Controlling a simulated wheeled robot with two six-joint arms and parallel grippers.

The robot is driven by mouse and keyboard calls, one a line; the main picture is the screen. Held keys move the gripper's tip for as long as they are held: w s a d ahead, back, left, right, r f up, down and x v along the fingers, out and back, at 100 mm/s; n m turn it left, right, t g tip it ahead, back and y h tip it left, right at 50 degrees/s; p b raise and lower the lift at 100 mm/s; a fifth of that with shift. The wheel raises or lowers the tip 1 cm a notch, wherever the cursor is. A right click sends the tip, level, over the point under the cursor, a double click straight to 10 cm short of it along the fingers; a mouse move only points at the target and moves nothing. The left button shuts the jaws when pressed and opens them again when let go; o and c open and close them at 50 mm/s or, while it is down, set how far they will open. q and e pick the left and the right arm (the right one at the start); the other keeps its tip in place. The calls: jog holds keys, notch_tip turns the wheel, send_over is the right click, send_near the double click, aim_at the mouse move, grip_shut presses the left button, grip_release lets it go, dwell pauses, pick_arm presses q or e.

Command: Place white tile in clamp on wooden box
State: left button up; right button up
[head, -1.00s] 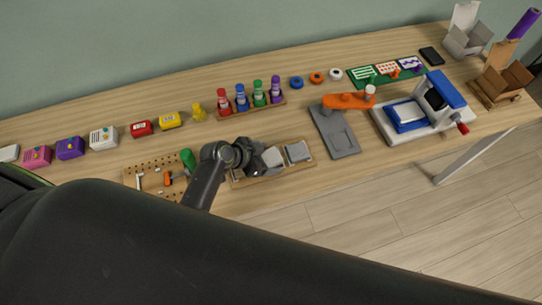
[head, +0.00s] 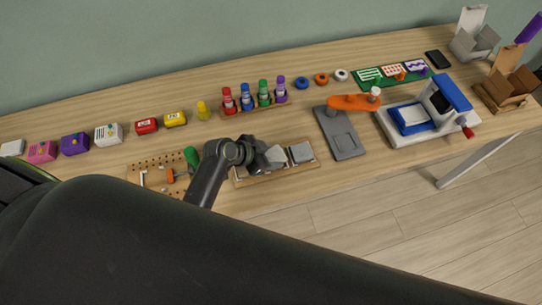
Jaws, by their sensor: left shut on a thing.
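My left gripper (head: 260,157) is over a low wooden tray (head: 244,181) near the front edge of the table. It is shut on a pale grey-white tile (head: 277,156), seen just right of the fingers. The fingers are small and partly hidden by my wrist. Another grey-white tile (head: 301,152) lies at the tray's right end. I cannot tell whether the held tile touches the tray. A wooden box-like stand (head: 487,98) with brown pieces is at the far right; I cannot make out a clamp on it. My right gripper is not in view.
A pegboard with small tools (head: 150,164) lies left of the tray. A grey plate with an orange arm (head: 343,140) and a blue-white press (head: 402,133) stand to the right. Coloured bottles (head: 263,93) stand behind. My dark arm covers the foreground.

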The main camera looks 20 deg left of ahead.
pick_arm(q)
notch_tip(320, 180, up, 10)
notch_tip(320, 180, up, 8)
jog(key=n+t+y, duration=0.2)
jog(key=n, duration=0.1)
send_over(270, 157)
jog(key=w+a, duration=0.2)
jog(key=s+a+r+n+y+b, duration=0.1)
jog(key=s+a+r+n+y, duration=0.2)
jog(key=r, duration=0.6)
jog(key=a+n+y, duration=0.1)
jog(key=n, duration=0.1)
jog(key=shift+n+t, duration=0.3)
jog(key=shift+n, duration=0.1)
jog(key=shift+r, duration=0.1)
